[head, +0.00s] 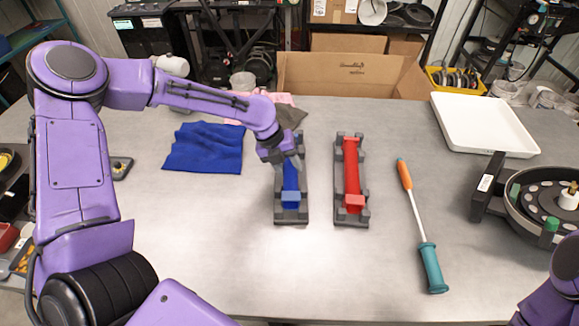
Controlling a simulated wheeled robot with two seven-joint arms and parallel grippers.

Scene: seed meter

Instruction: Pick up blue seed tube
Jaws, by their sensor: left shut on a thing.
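The blue seed tube (290,196) lies lengthwise in a dark grey cradle (291,218) in the middle of the table. My left gripper (290,163) reaches down from the left onto the far part of the tube and is shut on it. The gripper and wrist hide the tube's far part. I cannot tell whether the tube is lifted off its cradle. A red seed tube (352,170) lies in a matching cradle just to the right. Only a piece of my right arm shows at the lower right; its gripper is out of view.
A blue cloth (204,148) lies left of the gripper. The table's front middle is clear.

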